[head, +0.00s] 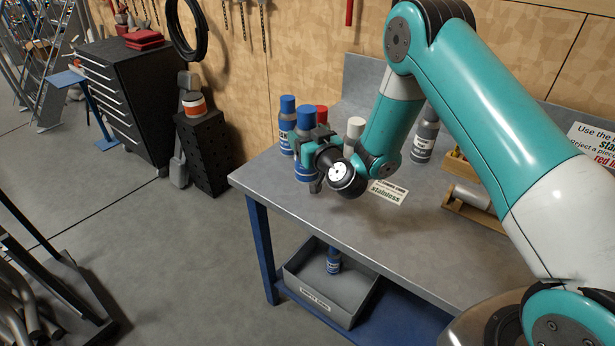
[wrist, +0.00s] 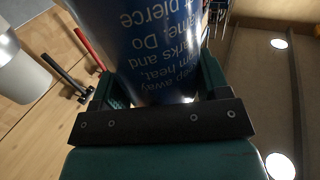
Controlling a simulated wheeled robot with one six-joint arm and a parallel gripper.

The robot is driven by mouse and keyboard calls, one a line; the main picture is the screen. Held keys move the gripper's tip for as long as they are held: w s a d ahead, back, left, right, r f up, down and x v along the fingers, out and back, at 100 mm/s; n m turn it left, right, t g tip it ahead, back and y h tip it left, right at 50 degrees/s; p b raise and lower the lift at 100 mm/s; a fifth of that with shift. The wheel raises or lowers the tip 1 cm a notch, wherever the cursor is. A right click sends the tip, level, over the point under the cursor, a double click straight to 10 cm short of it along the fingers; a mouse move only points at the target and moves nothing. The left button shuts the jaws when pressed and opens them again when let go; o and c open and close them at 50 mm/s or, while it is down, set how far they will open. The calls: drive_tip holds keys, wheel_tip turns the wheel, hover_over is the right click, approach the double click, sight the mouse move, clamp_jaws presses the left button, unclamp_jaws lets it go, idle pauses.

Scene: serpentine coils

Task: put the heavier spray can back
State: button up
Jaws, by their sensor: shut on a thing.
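My gripper (head: 318,141) is shut on a blue spray can (head: 304,117) near the far left corner of the workbench (head: 300,215). In the wrist view the held can (wrist: 150,45) fills the space between the fingers, its printed label upside down. The can looks upright; I cannot tell whether its base touches the bench. Another blue-capped can (head: 287,122) stands just behind it to the left. A red-capped can (head: 321,115) is partly hidden behind my gripper. Another blue can (head: 334,262) stands in a grey bin (head: 318,298) on the lower shelf.
A white-capped can (head: 354,132) and a grey can (head: 425,137) stand farther right, partly behind my arm. A card (head: 388,192) reading "stainless" lies on the bench. A wooden rack (head: 470,208) holds a metal cylinder. The bench's front left is clear.

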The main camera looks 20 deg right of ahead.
wheel_tip(320, 180, down, 7)
drive_tip(key=b, duration=0.5)
drive_tip(key=shift+f+b, duration=0.15)
drive_tip(key=shift+b, duration=0.25)
drive_tip(key=o, duration=1.5)
